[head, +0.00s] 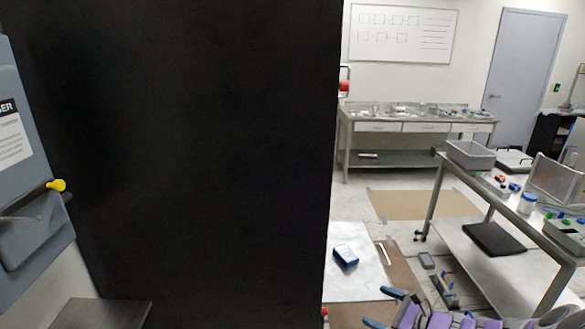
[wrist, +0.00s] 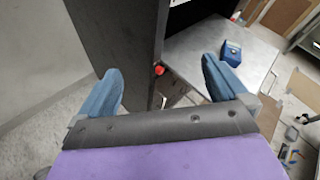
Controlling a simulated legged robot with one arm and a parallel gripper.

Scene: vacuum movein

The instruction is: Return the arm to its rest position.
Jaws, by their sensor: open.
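My gripper (wrist: 160,88) is open and empty in the wrist view, its two blue fingers spread wide apart. In the head view my gripper (head: 383,307) shows at the bottom edge, right of centre, with part of my purple and grey arm behind it. A blue box-like device (head: 345,256) lies on a light metal surface (head: 350,285) beyond the fingers. The device also shows in the wrist view (wrist: 232,52), past the right finger and not touched.
A large black panel (head: 200,150) fills the left and middle of the head view. A grey unit with a yellow knob (head: 57,185) stands at far left. A metal table with trays (head: 470,225) is at right, a workbench (head: 415,118) at the back. Floor shows between them.

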